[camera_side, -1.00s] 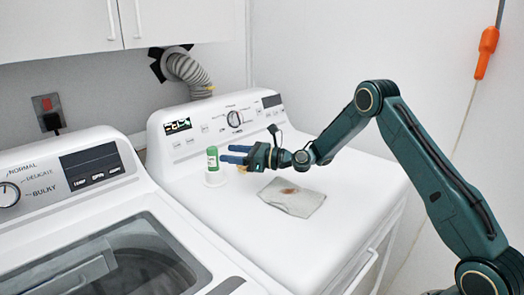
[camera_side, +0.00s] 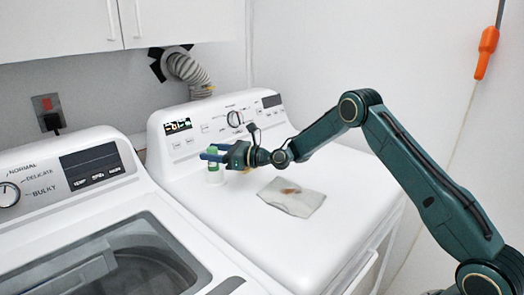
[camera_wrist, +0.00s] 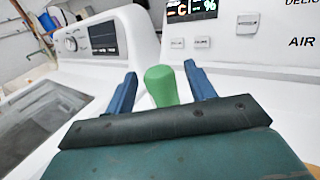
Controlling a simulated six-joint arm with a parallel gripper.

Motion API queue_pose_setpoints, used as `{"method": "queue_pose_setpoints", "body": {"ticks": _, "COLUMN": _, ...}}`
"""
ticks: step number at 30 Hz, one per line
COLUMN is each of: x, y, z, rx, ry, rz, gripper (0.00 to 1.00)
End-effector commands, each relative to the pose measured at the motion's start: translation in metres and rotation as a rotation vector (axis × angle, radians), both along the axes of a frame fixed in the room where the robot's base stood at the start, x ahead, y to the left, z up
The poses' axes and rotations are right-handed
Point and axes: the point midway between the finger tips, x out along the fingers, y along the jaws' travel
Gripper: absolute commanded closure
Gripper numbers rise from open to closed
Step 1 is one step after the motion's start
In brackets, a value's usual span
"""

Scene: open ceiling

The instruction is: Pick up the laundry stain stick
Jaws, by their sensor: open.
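In the wrist view my gripper (camera_wrist: 160,85) has a finger on each side, with a visible gap to the stick on both sides.
A stained grey cloth (camera_side: 292,197) lies flat on the dryer top (camera_side: 270,240), to the right of the stick. The dryer's control panel (camera_side: 225,122) rises behind it. A washer (camera_side: 90,220) with a glass lid stands at left.

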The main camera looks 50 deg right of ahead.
Motion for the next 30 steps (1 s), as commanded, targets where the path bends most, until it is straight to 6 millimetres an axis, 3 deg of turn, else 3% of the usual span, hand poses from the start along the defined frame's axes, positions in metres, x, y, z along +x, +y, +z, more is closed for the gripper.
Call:
{"method": "queue_pose_setpoints", "body": {"ticks": 19, "x": 0.0054, "y": 0.0029, "z": -0.0004, "rx": 0.0, "ry": 0.001, "rz": -0.001, "gripper": 0.45}}
{"method": "queue_pose_setpoints", "body": {"ticks": 26, "x": 0.0053, "y": 0.0029, "z": -0.0003, "rx": 0.0, "ry": 0.001, "rz": -0.001, "gripper": 0.91}}
{"method": "queue_pose_setpoints", "body": {"ticks": 30, "x": 0.0053, "y": 0.0029, "z": 0.0, "rx": 0.0, "ry": 0.0, "rz": -0.001, "gripper": 0.93}}
